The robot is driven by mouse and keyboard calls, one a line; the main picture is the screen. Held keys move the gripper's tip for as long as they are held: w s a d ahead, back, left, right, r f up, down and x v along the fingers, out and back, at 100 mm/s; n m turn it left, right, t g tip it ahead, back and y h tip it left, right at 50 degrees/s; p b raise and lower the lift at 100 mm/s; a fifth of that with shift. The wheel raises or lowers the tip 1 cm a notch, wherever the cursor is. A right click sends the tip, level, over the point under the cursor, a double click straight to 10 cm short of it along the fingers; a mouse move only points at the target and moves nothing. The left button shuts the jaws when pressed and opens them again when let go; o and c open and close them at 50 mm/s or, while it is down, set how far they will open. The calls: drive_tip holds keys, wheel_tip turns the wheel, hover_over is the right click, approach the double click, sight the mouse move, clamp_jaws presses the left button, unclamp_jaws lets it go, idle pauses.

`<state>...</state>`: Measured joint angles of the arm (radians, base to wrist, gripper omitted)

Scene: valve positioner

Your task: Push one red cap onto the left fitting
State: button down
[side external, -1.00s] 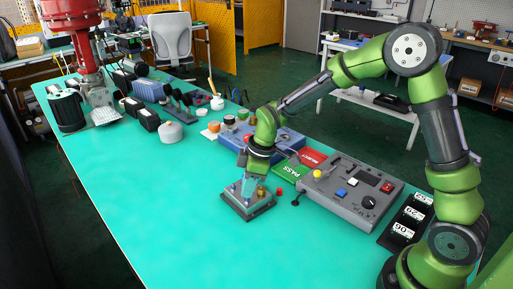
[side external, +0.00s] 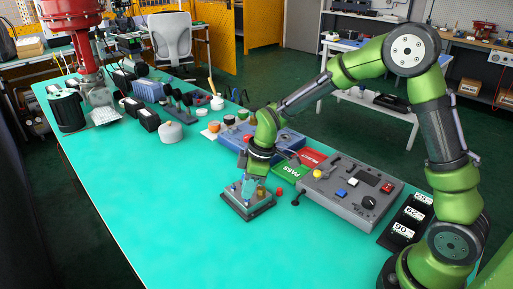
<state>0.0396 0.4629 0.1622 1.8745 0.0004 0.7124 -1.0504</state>
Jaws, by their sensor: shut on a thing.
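The valve positioner (side external: 249,209) is a grey block on a dark square base on the teal bench. A brass-coloured round part (side external: 261,192) stands on its right side. My gripper (side external: 246,196) points down over the top of the positioner, with its fingertips close to the block. It is shut on a small part, probably a red cap, which the fingers mostly hide. The left fitting is too small and too covered to tell apart. One red cap (side external: 279,191) lies loose on the bench just right of the positioner.
A grey control box (side external: 345,187) with knobs and buttons stands to the right. A green PASS card (side external: 291,172) and a red card (side external: 311,157) lie behind. A blue case (side external: 289,140) is behind my gripper. The bench at left and front is clear.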

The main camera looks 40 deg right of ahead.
drive_tip(key=shift+f, duration=0.6)
idle(0.7)
drive_tip(key=c, duration=1)
unclamp_jaws()
drive_tip(key=v, duration=1.6)
drive_tip(key=s+r+m+t, duration=0.1)
drive_tip(key=s+m, duration=0.3)
drive_tip(key=s, duration=0.2)
drive_tip(key=s+d+r+m+t, duration=0.1)
drive_tip(key=s+m+t, duration=0.1)
drive_tip(key=s+m, duration=0.3)
drive_tip(key=s+r+m+t, duration=0.1)
drive_tip(key=s+m+t, duration=0.1)
drive_tip(key=s+m, duration=0.2)
drive_tip(key=shift+s+d+r, duration=0.1)
drive_tip(key=shift+s+r, duration=0.1)
drive_tip(key=shift+s, duration=0.5)
drive_tip(key=shift+s+d+r, duration=0.1)
drive_tip(key=shift+s+r, duration=0.05)
drive_tip(key=shift+s, duration=0.5)
